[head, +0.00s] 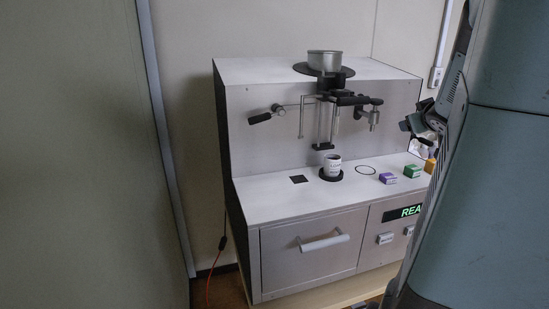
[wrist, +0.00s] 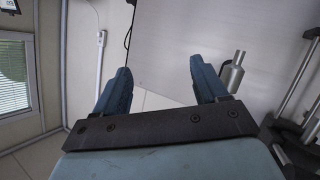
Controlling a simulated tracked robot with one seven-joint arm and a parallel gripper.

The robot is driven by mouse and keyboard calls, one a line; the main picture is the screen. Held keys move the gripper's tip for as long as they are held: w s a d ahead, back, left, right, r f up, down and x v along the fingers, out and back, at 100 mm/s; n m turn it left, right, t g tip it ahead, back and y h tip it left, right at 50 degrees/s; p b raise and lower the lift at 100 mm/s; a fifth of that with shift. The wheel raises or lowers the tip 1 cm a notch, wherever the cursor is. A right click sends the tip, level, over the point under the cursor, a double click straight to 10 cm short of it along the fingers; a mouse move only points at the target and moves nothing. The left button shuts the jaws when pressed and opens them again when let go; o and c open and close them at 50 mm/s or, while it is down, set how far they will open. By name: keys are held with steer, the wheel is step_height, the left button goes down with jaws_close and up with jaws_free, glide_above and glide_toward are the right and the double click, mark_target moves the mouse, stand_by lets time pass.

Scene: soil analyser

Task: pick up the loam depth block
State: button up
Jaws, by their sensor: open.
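Several small coloured blocks stand at the right of the analyser's white deck in the head view: a purple block (head: 388,178), a green block (head: 412,171) and an orange block (head: 430,166) partly hidden behind my arm. No label is readable, so I cannot tell which is the loam depth block. My gripper (head: 407,124) is above and behind the blocks, apart from them. In the wrist view my gripper (wrist: 160,76) is open, with nothing between its blue fingers; no block shows there.
The soil analyser (head: 300,225) has a metal cup (head: 325,61) on top and a black-handled lever (head: 261,118). A white cup (head: 332,165) stands on a dark round pad. A drawer (head: 310,250) is shut. A metal cylinder (wrist: 233,72) is close to my right finger.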

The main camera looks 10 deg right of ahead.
steer(key=s+d+f+y, duration=0.1)
steer(key=d+f+y, duration=0.1)
steer(key=d+f, duration=0.15)
steer(key=n+y, duration=0.2)
steer(key=y, duration=0.4)
glide_toward(417, 169)
steer(key=shift+t, duration=0.5)
steer(key=x, duration=0.6)
steer(key=shift+d+f, duration=0.2)
steer(key=shift+f+x, duration=0.2)
steer(key=shift+x, duration=2.4)
steer(key=shift+s+a, duration=0.1)
steer(key=shift+s, duration=0.05)
steer(key=shift+c, duration=0.2)
steer(key=c, duration=1)
